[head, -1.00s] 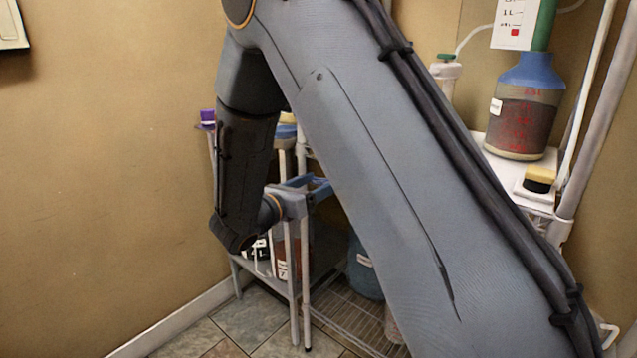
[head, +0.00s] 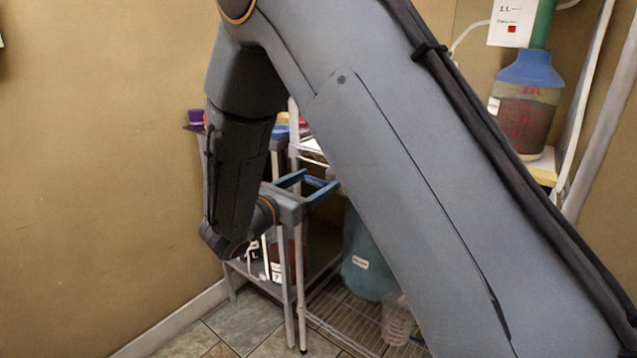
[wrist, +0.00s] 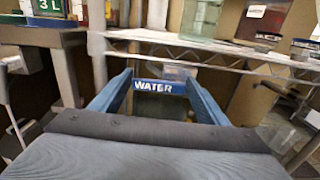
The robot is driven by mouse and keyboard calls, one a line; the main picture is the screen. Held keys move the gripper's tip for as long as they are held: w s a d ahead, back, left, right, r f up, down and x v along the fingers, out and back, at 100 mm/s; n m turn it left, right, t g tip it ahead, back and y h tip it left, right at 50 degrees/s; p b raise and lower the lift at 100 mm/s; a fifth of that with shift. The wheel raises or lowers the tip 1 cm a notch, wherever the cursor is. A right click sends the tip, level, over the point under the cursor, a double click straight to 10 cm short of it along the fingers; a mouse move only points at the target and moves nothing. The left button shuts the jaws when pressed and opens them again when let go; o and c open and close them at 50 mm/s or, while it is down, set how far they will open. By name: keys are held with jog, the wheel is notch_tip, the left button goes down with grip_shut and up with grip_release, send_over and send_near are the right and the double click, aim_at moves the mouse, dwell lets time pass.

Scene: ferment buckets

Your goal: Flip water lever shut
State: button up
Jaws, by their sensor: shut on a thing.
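The blue plate lettered WATER (wrist: 160,87) shows in the wrist view, spanning the gap between my two blue fingertips. My gripper (wrist: 161,82) is shut on this water lever, one finger at each end of it. A pale, see-through container (wrist: 160,105) shows behind and below the plate. In the head view my gripper (head: 318,183) is beside the white wire shelf, left of my upper arm link. The lever cannot be made out there, and my arm hides much of the shelf.
A grey side table (head: 285,285) stands close by my wrist. A teal bucket (head: 368,260) and a clear cup (head: 397,318) sit on the low wire rack. A blue-topped bottle (head: 525,105) stands at the right. Tiled floor is open at the front left.

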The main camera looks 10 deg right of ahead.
jog(key=o, duration=1.5)
jog(key=v, duration=0.8)
